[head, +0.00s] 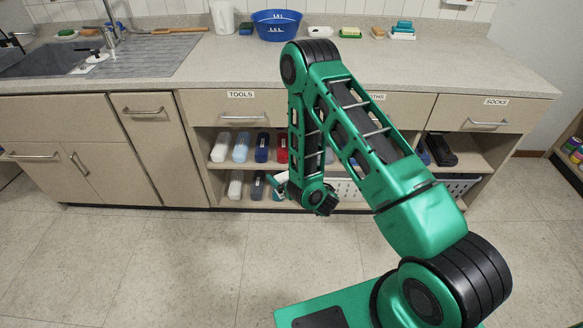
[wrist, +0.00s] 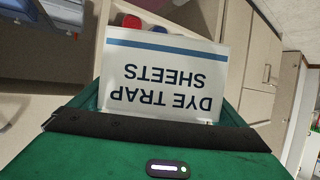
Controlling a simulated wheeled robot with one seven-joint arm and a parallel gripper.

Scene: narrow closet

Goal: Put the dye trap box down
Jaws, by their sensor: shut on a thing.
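The dye trap box is a white carton with a blue stripe and the dark words DYE TRAP SHEETS. In the wrist view the dye trap box (wrist: 160,75) fills the middle, its lettering upside down. My gripper (wrist: 160,112) is shut on it, with green fingers at its left and right sides. In the head view my gripper (head: 281,186) is at the lower shelf, mostly hidden behind my own arm. The box cannot be clearly made out there. Whether its base touches the shelf cannot be told.
The lower shelf (head: 232,204) and the upper shelf (head: 215,168) hold several bottles (head: 262,147) on the left. A white basket (head: 345,190) is right of my gripper. Labelled drawers (head: 240,108) and a worktop (head: 225,70) are above. Open floor (head: 170,265) lies in front.

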